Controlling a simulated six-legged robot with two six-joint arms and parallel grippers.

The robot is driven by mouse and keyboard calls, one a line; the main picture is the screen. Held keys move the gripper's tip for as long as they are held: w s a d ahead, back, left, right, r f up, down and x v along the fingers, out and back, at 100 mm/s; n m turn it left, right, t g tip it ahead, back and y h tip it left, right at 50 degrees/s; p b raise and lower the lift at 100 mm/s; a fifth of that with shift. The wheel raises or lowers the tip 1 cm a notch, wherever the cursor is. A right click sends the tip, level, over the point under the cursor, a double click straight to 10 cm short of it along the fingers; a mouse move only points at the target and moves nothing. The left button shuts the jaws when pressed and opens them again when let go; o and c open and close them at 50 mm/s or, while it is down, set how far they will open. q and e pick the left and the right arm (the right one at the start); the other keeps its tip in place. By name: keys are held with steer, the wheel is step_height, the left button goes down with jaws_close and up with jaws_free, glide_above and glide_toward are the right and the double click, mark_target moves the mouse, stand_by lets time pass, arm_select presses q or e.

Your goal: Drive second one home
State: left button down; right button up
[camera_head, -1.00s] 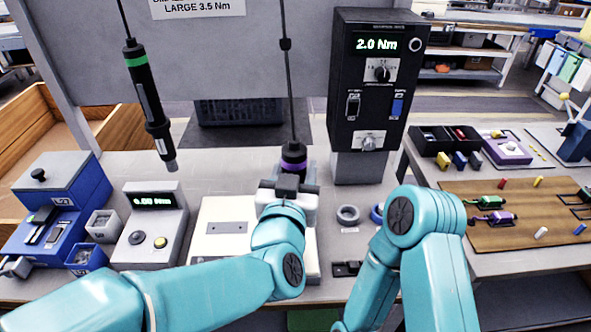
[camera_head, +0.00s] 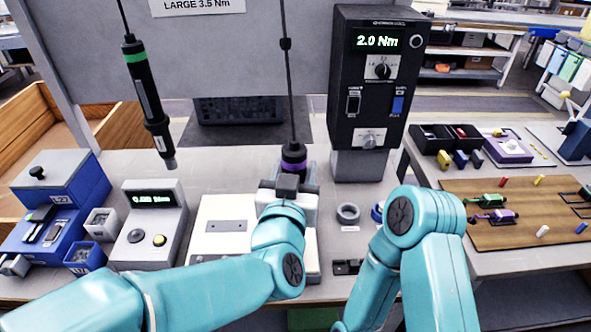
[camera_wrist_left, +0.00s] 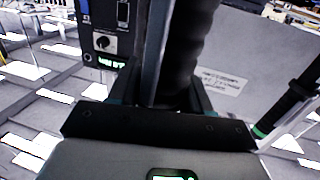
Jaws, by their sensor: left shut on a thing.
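A black screwdriver with a purple band (camera_head: 293,157) hangs upright on a cable over the white fixture (camera_head: 226,228) in the middle of the bench. My left gripper (camera_head: 290,184) is shut on this screwdriver; its dark body (camera_wrist_left: 188,55) also stands between the fingers in the left wrist view. The screwdriver's tip, and any screw under it, are hidden behind my gripper and arm. A second screwdriver with a green band (camera_head: 148,100) hangs free at the left. The black controller (camera_head: 374,90) reads 2.0 Nm. My right gripper is out of the picture.
A grey display box (camera_head: 150,225) and blue feeder boxes (camera_head: 62,205) stand on the left of the bench. Grey and blue rings (camera_head: 348,213) lie right of the fixture. A wooden board (camera_head: 520,215) with small tools lies at the right.

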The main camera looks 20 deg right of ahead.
mark_target(296, 152)
arm_select(q)
steer(key=shift+s+f+b, duration=0.1)
steer(key=shift+f+b, duration=0.6)
steer(key=shift+f, duration=0.25)
stand_by(1.0)
steer(key=shift+r, duration=0.15)
steer(key=shift+r+p, duration=0.8)
steer(key=shift+r, duration=0.1)
steer(key=shift+r+p, duration=1.5)
steer(key=shift+r, duration=0.75)
steer(key=shift+f, duration=0.15)
